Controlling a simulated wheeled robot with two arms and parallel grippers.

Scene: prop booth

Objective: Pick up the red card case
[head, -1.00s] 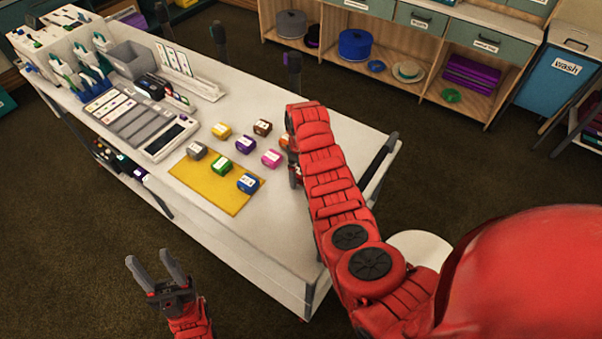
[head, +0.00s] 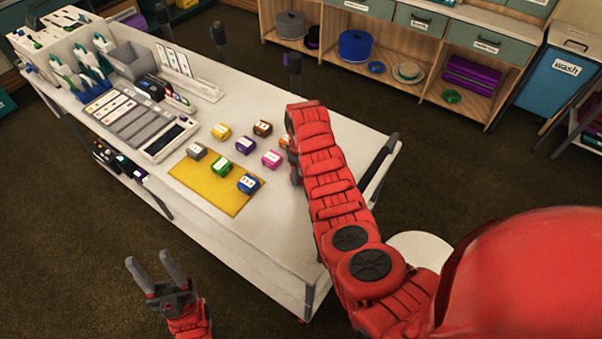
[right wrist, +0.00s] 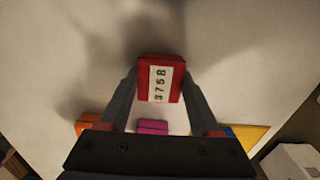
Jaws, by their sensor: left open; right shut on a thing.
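The red card case (right wrist: 146,84) is in the right wrist view, with a white label reading 3758. My right gripper (right wrist: 158,95) is shut on it, one finger on each side. The white table top shows behind the case, with a shadow on it. In the head view my right arm hides the right gripper and the red case. My left gripper (head: 156,273) is open and empty, in front of the table's near side, over the floor.
Several other card cases stand on the table (head: 285,225), including blue (head: 248,184), green (head: 219,167), pink (head: 271,159) and yellow (head: 221,131). A yellow mat (head: 205,191) lies under some. A grey sorting tray (head: 135,122) and grey bin (head: 131,60) are further left.

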